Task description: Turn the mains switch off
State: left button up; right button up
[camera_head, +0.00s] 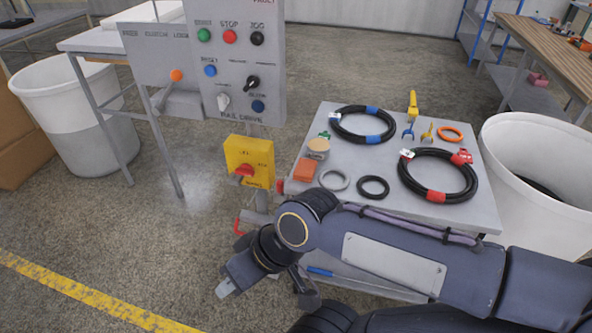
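The mains switch is a yellow box (249,162) low on the front of the control stand, below the grey panel. Its red rotary handle (244,170) faces me; its lettering is too small to read surely. My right arm comes in from the right, and its gripper (266,293) hangs below the switch, nearer to me and apart from it. Its two fingers look spread, with bare floor between them and nothing held. My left gripper is not in view.
The grey panel (258,55) carries several buttons and knobs. An orange-tipped lever (176,76) is at its left. A grey table (337,117) with coiled hoses and small parts stands right of the switch. White bins (68,100) (530,150) flank the area. Floor left of my gripper is clear.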

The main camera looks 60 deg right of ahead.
aim_at(245, 169)
jog(key=z, duration=1.5)
jog(key=i+j+z, duration=0.15)
jog(key=i, duration=0.3)
jog(key=i+j+z, duration=0.1)
jog(key=i+j, duration=0.3)
